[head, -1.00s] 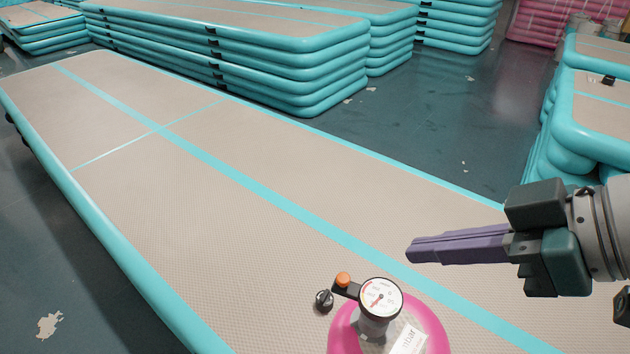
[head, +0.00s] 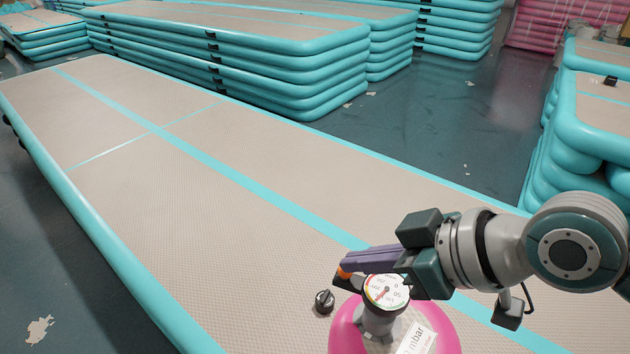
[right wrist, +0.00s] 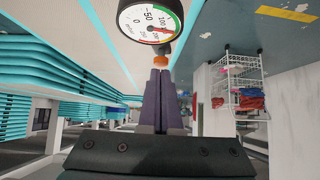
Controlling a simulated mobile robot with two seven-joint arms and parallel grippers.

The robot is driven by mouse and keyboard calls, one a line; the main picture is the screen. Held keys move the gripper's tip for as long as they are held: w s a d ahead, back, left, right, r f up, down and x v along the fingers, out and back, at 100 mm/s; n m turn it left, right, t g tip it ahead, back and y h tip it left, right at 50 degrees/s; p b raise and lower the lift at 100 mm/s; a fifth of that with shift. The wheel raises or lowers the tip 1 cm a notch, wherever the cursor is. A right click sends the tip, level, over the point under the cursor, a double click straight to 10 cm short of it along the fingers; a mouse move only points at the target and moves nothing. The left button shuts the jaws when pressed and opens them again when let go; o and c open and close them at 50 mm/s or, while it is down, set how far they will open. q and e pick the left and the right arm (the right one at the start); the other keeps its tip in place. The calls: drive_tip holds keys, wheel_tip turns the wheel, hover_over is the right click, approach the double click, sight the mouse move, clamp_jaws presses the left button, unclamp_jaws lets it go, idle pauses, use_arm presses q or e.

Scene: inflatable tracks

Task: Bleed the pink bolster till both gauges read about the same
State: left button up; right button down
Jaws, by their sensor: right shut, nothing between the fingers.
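The pink bolster (head: 346,332) is at the bottom of the head view, partly cut off. A round white gauge (head: 386,291) sits on its grey valve fitting, with a dark lever ending in an orange button (head: 345,272). My right gripper (head: 346,262) is shut and empty, its purple fingertips at the orange button; I cannot tell whether they press it. In the right wrist view the fingertips (right wrist: 160,72) point at the orange button (right wrist: 161,60) below the gauge (right wrist: 149,20). The needle's exact reading is too small to tell. A second gauge and my left gripper do not show.
A black cap (head: 324,300) lies on the beige track (head: 200,220) beside the bolster. Stacked turquoise tracks (head: 290,75) stand behind, and another stack (head: 595,110) stands at right. A label (head: 415,338) marked mbar hangs by the valve. The track's left part is clear.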

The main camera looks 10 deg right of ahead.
sight(359, 286)
drive_tip(key=shift+f, duration=0.25)
wheel_tip(359, 286, down, 3)
drive_tip(key=shift+r+b, duration=0.2)
drive_tip(key=shift+b, duration=0.9)
drive_tip(key=shift+r, duration=0.1)
idle(3.4)
wheel_tip(359, 286, up, 5)
drive_tip(key=p, duration=0.5)
drive_tip(key=shift+r+p, duration=0.1)
drive_tip(key=shift+p, duration=0.25)
drive_tip(key=p+v, duration=0.2)
drive_tip(key=v, duration=0.7)
drive_tip(key=shift+s+d, duration=0.15)
drive_tip(key=shift+d, duration=0.05)
